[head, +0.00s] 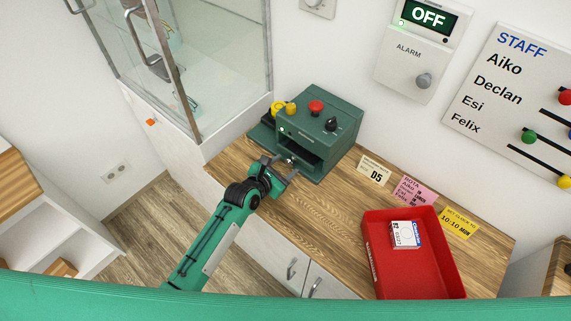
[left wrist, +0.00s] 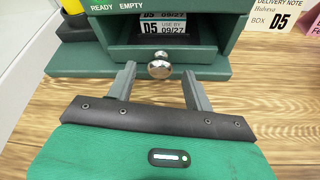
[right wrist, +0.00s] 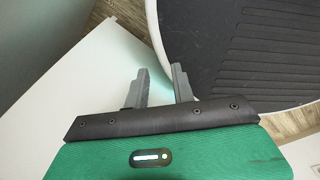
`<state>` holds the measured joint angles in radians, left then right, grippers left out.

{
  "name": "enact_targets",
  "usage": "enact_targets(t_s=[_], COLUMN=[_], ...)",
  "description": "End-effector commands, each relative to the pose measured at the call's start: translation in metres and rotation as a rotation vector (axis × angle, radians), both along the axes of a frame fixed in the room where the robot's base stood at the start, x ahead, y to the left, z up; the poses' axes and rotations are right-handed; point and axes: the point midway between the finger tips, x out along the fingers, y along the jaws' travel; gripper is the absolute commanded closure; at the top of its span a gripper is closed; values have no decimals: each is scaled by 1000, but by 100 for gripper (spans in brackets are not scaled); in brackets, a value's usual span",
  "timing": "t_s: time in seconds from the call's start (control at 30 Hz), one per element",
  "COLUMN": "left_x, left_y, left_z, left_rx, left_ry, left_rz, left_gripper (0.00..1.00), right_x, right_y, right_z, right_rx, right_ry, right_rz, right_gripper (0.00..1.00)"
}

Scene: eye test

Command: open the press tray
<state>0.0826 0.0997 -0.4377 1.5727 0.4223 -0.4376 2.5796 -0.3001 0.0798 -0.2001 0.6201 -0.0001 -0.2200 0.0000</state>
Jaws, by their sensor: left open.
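The green press (head: 345,128) stands at the back of the wooden counter, with a red button, a black knob and yellow parts on top. Its front has a dark opening, with the tray (left wrist: 200,56) low in it. A round silver knob (left wrist: 159,69) sits on the tray's front. I cannot tell whether the tray is fully in. My left gripper (head: 283,168) is open in front of the press. In the left wrist view its fingers (left wrist: 160,82) lie either side of the knob, with no visible grip. My right gripper (right wrist: 160,72) is open and empty, away from the press.
A red bin (head: 385,278) with a white-blue box (head: 405,234) stands at the counter's right. Cards, one reading D5 (head: 375,171), lie between. A glass cabinet (head: 225,65) rises on the left. Labels reading D5 (left wrist: 152,28) show inside the press. Its strip reads READY EMPTY.

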Motion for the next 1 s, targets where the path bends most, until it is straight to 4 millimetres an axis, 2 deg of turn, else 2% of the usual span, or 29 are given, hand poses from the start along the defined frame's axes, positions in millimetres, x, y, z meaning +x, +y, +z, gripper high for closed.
enact_targets(t_s=[0.13, 0.47, 0.5, 0.77, 1.0], left_x=[8, 10, 10, 10, 3], left_y=[-5, -7, -7, -7, -1], left_z=[-3, -5, -5, -5, -3], left_rx=[2, 1, 1, 1, -1], left_ry=[-1, -1, -1, -1, 2], left_rz=[0, 0, 0, 0, 0], left_gripper=[48, 48, 50, 100, 100], right_x=[0, 0, 0, 0, 0], right_y=[0, 0, 0, 0, 0], right_z=[1, 1, 1, 1, 8], right_rx=[0, 0, 0, 0, 0], right_ry=[0, 0, 0, 0, 0], right_rz=[0, 0, 0, 0, 0], right_gripper=[75, 75, 75, 75, 75])
